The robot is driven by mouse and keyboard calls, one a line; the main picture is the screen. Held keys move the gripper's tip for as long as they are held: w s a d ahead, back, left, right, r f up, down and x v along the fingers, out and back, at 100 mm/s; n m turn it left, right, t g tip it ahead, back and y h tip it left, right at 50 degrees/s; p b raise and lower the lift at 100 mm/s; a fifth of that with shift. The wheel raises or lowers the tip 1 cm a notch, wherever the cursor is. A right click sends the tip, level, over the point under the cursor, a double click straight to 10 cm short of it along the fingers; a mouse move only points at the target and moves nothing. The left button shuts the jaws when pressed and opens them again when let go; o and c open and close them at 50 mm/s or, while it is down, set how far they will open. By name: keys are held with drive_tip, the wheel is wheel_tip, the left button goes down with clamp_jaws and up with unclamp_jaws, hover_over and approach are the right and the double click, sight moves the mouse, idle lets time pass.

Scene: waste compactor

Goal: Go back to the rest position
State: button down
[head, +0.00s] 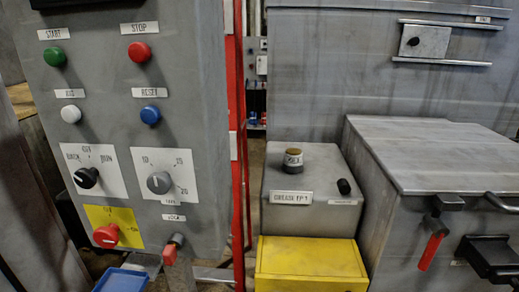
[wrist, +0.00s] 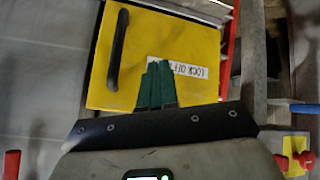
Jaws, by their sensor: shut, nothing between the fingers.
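My gripper (wrist: 157,68) shows in the wrist view as two green fingers pressed together, with nothing between them. The fingers point at a yellow panel (wrist: 190,38) and cover part of its white label (wrist: 190,70), which appears upside down. A black bar handle (wrist: 118,48) is on the panel's left side. I cannot tell how far the fingertips are from the panel. My gripper does not show in the head view.
In the head view, a grey control panel (head: 200,90) with buttons and knobs stands left, beside a red post (head: 238,150). A grease box (head: 300,222), a yellow box (head: 310,260) and a grey cabinet (head: 430,150) with a red-handled latch (head: 432,250) stand right.

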drive_tip(key=s+d+f+m+g, duration=0.2)
drive_tip(key=s+d+f, duration=0.4)
drive_tip(key=s, duration=0.5)
drive_tip(key=s+d+f+m+g, duration=0.3)
drive_tip(key=s+d+f+g, duration=0.2)
drive_tip(key=s, duration=0.6)
wheel_tip(320, 180, down, 2)
drive_tip(key=d, duration=0.2)
drive_tip(key=shift+d+g+h, duration=0.3)
drive_tip(key=shift+h, duration=0.1)
drive_tip(key=c, duration=1.8)
unclamp_jaws()
